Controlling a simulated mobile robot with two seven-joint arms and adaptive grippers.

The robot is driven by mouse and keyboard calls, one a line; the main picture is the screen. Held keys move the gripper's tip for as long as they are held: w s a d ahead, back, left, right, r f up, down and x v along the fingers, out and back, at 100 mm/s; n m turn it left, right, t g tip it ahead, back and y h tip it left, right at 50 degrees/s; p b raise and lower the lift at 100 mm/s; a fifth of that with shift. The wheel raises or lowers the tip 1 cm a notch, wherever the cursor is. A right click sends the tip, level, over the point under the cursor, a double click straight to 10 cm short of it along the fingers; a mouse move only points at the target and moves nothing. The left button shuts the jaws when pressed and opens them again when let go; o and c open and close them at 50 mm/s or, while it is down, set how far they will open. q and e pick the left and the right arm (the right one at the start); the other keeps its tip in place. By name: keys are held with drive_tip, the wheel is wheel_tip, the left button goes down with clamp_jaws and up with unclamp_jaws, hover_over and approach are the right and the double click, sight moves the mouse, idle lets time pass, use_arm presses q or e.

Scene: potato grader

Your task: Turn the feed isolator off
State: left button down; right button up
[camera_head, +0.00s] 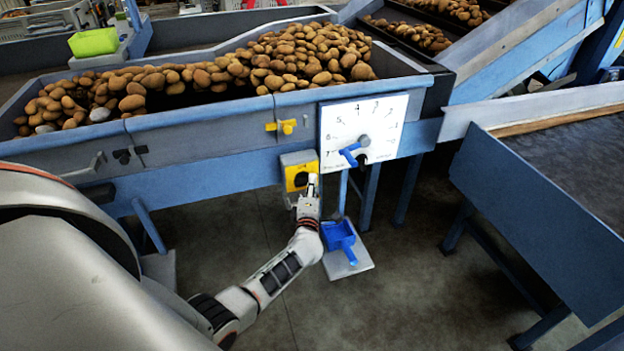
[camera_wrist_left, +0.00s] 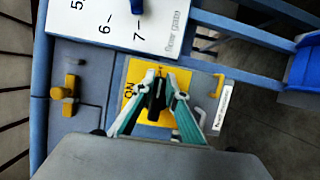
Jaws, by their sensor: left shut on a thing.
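The feed isolator is a grey box with a yellow plate (camera_head: 296,171) under the potato hopper, left of the numbered white panel. The yellow plate also shows in the left wrist view (camera_wrist_left: 134,80), with the letters ON near its left edge. A black knob (camera_wrist_left: 155,100) stands on the plate. My left gripper (camera_wrist_left: 160,84) is shut on this knob, one finger on each side. In the head view my left gripper (camera_head: 312,184) is at the box's right side. The fingers partly hide the knob and the plate. My right gripper is not in view.
The white numbered panel (camera_head: 390,115) with a blue lever (camera_head: 349,153) is just above right of the isolator. A yellow latch (camera_head: 287,127) sits above it. Potatoes (camera_head: 300,60) fill the hopper above.

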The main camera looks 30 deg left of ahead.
use_arm(q)
drive_tip(key=shift+s+a+f, duration=0.1)
drive_tip(key=shift+a, duration=0.2)
drive_tip(key=c, duration=2)
unclamp_jaws()
drive_tip(key=shift+c, duration=0.2)
drive_tip(key=v, duration=1.2)
drive_tip(key=shift+d, duration=0.15)
